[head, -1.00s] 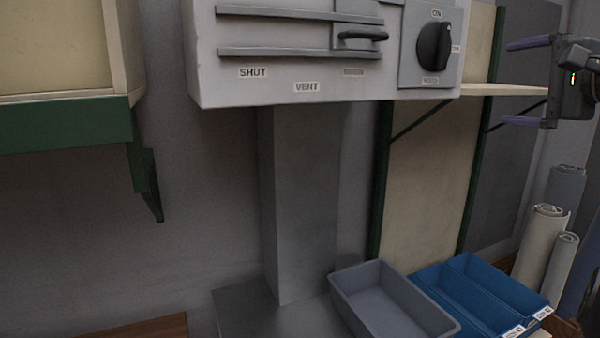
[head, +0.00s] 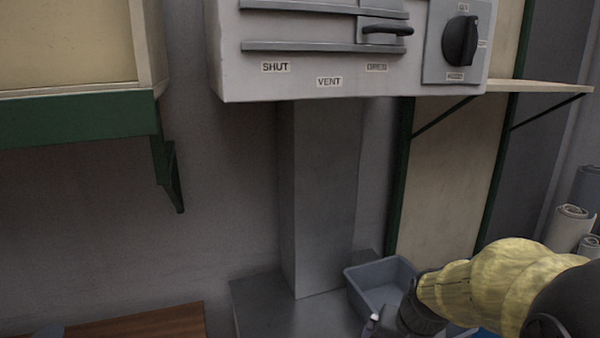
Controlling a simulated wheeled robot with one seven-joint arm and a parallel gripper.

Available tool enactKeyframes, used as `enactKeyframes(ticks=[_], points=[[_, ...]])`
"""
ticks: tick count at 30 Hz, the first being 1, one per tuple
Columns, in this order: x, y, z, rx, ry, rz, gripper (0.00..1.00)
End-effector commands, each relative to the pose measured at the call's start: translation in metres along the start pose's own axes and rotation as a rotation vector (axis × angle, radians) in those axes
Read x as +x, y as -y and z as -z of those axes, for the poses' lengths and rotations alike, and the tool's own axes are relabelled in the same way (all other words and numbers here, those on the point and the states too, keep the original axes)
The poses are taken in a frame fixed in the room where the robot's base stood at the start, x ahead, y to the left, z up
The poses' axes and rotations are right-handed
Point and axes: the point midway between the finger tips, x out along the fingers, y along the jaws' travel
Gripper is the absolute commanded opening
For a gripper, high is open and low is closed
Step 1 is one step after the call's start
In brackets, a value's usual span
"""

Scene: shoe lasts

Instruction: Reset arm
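My arm, in a yellow cover (head: 500,280), reaches in from the lower right of the head view. Its dark wrist end (head: 418,312) points down and left, in front of the grey bin. My gripper is not clearly seen; its fingers are out of the frame below or hidden, and I cannot see anything held.
A green-edged cabinet (head: 75,120) is at left. Rolls (head: 572,226) stand right.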

Motion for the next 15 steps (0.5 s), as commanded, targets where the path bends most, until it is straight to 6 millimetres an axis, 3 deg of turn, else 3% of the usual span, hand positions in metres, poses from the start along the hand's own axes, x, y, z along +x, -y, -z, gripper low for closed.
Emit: enactKeyframes(ticks=[1, 3, 6, 9, 15], points=[[0.01, 0.001, -0.027, -0.101, 0.027, -0.024, 1.0], [0.019, -0.001, -0.055, -0.225, 0.048, -0.049, 1.0], [0.027, -0.004, -0.083, -0.351, 0.07, -0.068, 1.0], [0.03, -0.005, -0.094, -0.407, 0.079, -0.074, 1.0], [0.03, -0.005, -0.094, -0.411, 0.079, -0.075, 1.0]])
